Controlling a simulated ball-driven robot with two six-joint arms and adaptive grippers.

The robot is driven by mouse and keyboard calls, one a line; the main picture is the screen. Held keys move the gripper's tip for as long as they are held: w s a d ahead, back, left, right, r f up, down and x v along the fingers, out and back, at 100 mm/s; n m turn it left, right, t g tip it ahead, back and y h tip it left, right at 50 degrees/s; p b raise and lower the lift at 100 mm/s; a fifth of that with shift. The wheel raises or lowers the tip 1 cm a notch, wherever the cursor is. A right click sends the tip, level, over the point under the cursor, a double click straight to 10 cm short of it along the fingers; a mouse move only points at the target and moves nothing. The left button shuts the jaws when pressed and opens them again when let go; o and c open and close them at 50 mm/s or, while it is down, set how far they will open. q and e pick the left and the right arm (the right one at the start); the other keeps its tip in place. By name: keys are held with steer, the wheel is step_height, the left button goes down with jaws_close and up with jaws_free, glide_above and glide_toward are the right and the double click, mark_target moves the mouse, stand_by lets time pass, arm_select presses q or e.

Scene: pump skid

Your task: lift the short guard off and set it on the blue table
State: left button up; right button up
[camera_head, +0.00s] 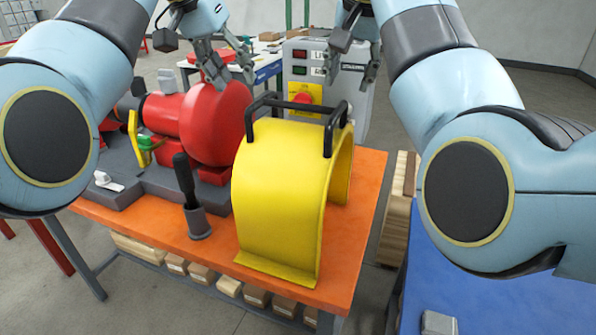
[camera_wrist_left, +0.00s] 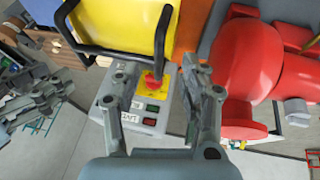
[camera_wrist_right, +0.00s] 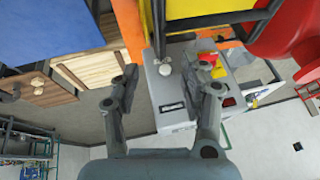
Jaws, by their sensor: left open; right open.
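The short guard (camera_head: 285,195) is a yellow arched cover with two black handles on top, standing on the orange bench top (camera_head: 355,235) right of the red pump. Its yellow shell and handles also show in the left wrist view (camera_wrist_left: 130,22), and a yellow edge in the right wrist view (camera_wrist_right: 200,10). My left gripper (camera_head: 235,80) is open and empty, above and behind the red pump housing. My right gripper (camera_head: 350,75) is open and empty, beyond the guard's right handle. Neither gripper touches the guard. The blue table (camera_head: 480,285) is at the lower right, partly hidden by my right arm.
The red pump (camera_head: 215,120) stands left of the guard. A black-handled tool in a grey holder (camera_head: 197,222) stands in front of it. A grey control box (camera_head: 325,75) with a red button is behind the guard. A grey block (camera_head: 438,322) lies on the blue table.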

mark_target(252, 107)
arm_select(q)
steer(key=x, duration=0.8)
steer(key=shift+w+d+f, duration=0.1)
steer(key=shift+w+f, duration=0.05)
steer(key=shift+f, duration=0.15)
arm_select(e)
steer(key=x, duration=0.8)
steer(key=shift+w+f, duration=0.2)
steer(key=shift+f, duration=0.1)
arm_select(q)
jaws_close()
arm_select(e)
jaws_close()
arm_select(q)
steer(key=shift+r, duration=0.1)
arm_select(e)
steer(key=shift+r, duration=0.1)
